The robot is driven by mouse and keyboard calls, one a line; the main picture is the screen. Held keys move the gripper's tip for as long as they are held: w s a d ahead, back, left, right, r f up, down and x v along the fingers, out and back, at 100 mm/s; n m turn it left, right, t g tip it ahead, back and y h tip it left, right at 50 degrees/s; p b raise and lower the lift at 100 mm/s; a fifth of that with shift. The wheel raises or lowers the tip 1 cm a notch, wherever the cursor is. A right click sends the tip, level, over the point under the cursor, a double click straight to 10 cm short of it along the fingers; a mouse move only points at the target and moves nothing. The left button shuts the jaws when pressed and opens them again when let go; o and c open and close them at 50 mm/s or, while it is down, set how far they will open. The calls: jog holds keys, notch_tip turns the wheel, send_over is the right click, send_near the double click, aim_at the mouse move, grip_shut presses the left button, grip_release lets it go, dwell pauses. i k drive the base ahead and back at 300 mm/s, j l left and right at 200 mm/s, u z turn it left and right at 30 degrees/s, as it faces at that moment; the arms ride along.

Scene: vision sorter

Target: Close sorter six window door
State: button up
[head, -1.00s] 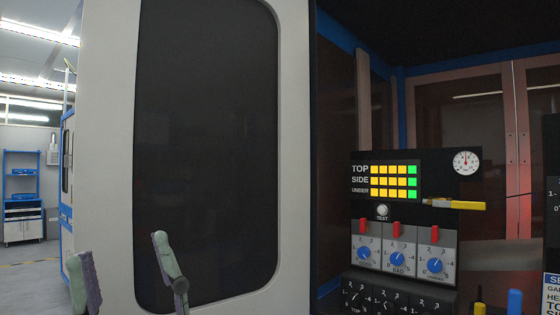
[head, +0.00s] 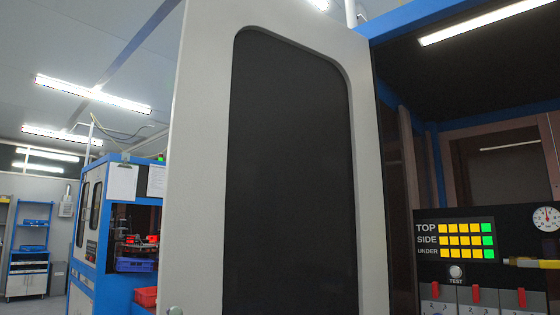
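The window door (head: 205,150) is a pale grey panel with a dark rounded window (head: 290,180). It stands open in the middle of the head view, at the left side of the sorter's opening. Its lower part is cut off by the frame. Of my gripper, only a small greenish tip (head: 175,311) shows at the bottom edge, in front of the door's lower left. Whether it touches the door, and whether it is open or shut, cannot be told.
Inside the sorter, a control panel (head: 455,213) has TOP, SIDE and UNDER lights, a gauge (head: 546,218) and knobs. Another blue-framed machine (head: 90,240) stands behind on the left, with a blue bin (head: 135,265) and a red bin (head: 146,297). Floor is visible at far left.

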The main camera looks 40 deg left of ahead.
aim_at(273, 200)
jog(key=k+j+z, duration=0.15)
jog(key=j, duration=0.25)
jog(key=j+z, duration=0.1)
jog(key=j, duration=0.3)
jog(key=k+j+z, duration=0.15)
jog(key=j, duration=0.2)
jog(key=j+z, duration=0.1)
jog(key=j, duration=0.3)
jog(key=k+j+z, duration=0.1)
jog(key=j, duration=0.3)
jog(key=k+j+z, duration=0.15)
jog(key=j, duration=0.25)
jog(key=i+j+z, duration=0.1)
jog(key=j, duration=0.5)
jog(key=j+z, duration=0.15)
jog(key=j, duration=0.4)
jog(key=k+j+u, duration=0.15)
jog(key=k+u, duration=0.15)
jog(key=u, duration=0.15)
jog(key=k+j+u, duration=0.25)
jog(key=u, duration=0.15)
